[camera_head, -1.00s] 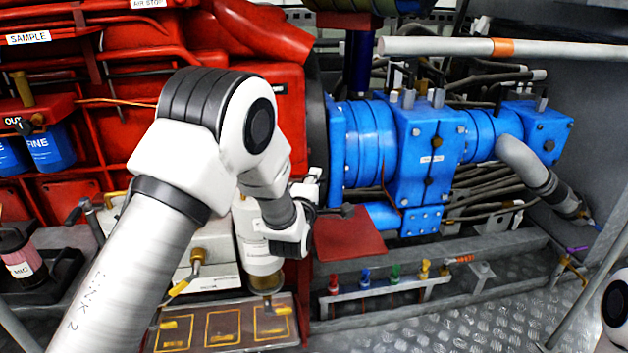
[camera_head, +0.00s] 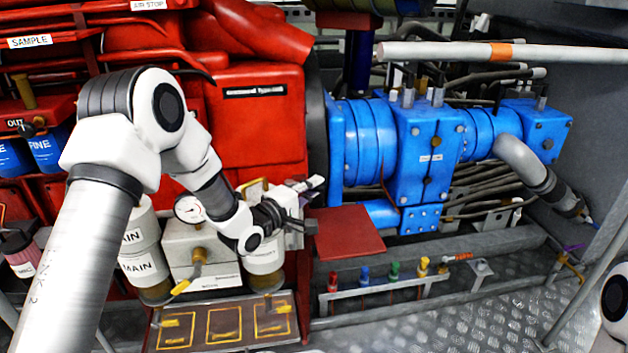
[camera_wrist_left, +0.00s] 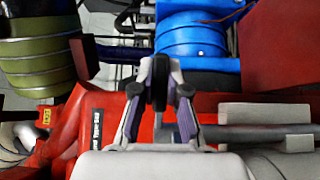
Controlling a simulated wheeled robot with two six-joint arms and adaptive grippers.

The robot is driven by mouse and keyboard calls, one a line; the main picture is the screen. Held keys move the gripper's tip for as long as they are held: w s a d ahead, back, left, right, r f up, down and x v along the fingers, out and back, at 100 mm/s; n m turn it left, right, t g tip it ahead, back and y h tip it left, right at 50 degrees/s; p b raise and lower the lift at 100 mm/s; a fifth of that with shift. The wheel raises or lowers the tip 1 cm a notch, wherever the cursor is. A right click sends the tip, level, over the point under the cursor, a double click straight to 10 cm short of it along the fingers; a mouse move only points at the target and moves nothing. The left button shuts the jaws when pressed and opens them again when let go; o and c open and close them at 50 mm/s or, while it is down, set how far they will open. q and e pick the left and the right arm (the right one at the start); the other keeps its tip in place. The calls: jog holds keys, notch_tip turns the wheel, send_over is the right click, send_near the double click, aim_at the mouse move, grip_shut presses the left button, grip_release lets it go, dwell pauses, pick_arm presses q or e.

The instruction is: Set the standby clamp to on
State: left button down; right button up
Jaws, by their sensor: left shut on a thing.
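My left gripper (camera_head: 308,186) is in front of the red engine block, above and right of a pale canister (camera_head: 264,268) whose small label is hard to read. Its fingers also show in the wrist view (camera_wrist_left: 160,80), drawn together at the tips. It is shut on a small dark and grey part, which I take to be the standby clamp's handle. The fingers hide most of this part, and I cannot read its on or off position. My right gripper is out of view.
A tray with yellow-outlined slots (camera_head: 195,345) lies below. A red plate (camera_head: 345,236) and the blue pump housing (camera_head: 420,150) are close on the right.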

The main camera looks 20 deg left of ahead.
pick_arm(q)
jog(key=shift+s+m+g+h+p, duration=0.3)
jog(key=shift+m+h, duration=0.15)
jog(key=shift+h, duration=0.2)
jog(key=shift+s+m+g+h+p, duration=0.15)
jog(key=shift+m+g+h+p, duration=0.15)
jog(key=shift+m+h, duration=0.25)
jog(key=shift+h, duration=0.3)
jog(key=c, duration=1.2)
grip_release()
jog(key=shift+o, duration=0.2)
jog(key=v, duration=1.2)
jog(key=shift+c, duration=0.3)
